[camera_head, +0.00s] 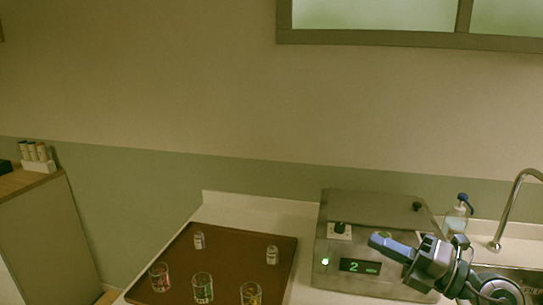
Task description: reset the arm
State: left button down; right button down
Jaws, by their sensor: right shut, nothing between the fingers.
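My right gripper (378,241) is shut and empty. It comes in from the lower right, its tip pointing left, in front of a metal machine (348,213). I cannot tell whether it touches the machine. My left gripper is not in view. A dark brown tray (232,252) lies on the counter, left of the machine.
A soap bottle with a blue pump (456,216) and a curved faucet (513,205) stand at the right. A cabinet (45,230) at the left carries a white holder (38,165). The air above the tray is clear.

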jog(key=s+d+m+t+h, duration=0.2)
jog(key=d+m+t+h, duration=0.55)
jog(key=m+t, duration=0.7)
jog(key=s+d+f+m+g+h, duration=0.25)
jog(key=f+m+g+h, duration=0.25)
jog(key=f+m+h, duration=0.3)
jog(key=s+d+f+m+g+h, duration=0.1)
jog(key=d+f+m+g+h, duration=0.3)
jog(key=f+m+h, duration=0.35)
jog(key=s+a+f+m+g+y, duration=0.1)
jog(key=s+a+f+g+y, duration=0.25)
jog(key=s+f+g, duration=0.55)
jog(key=s+a+f+m+g+y, duration=0.1)
jog(key=s+a+f+g+y, duration=0.25)
jog(key=s+f, duration=0.85)
notch_tip(320, 180, down, 30)
jog(key=d+g+h, duration=0.1)
jog(key=d+g, duration=0.1)
jog(key=s+d+f+g, duration=0.1)
jog(key=s+f, duration=1.7)
jog(key=f, duration=0.1)
jog(key=shift+s+d+f, duration=0.2)
jog(key=shift+s, duration=0.1)
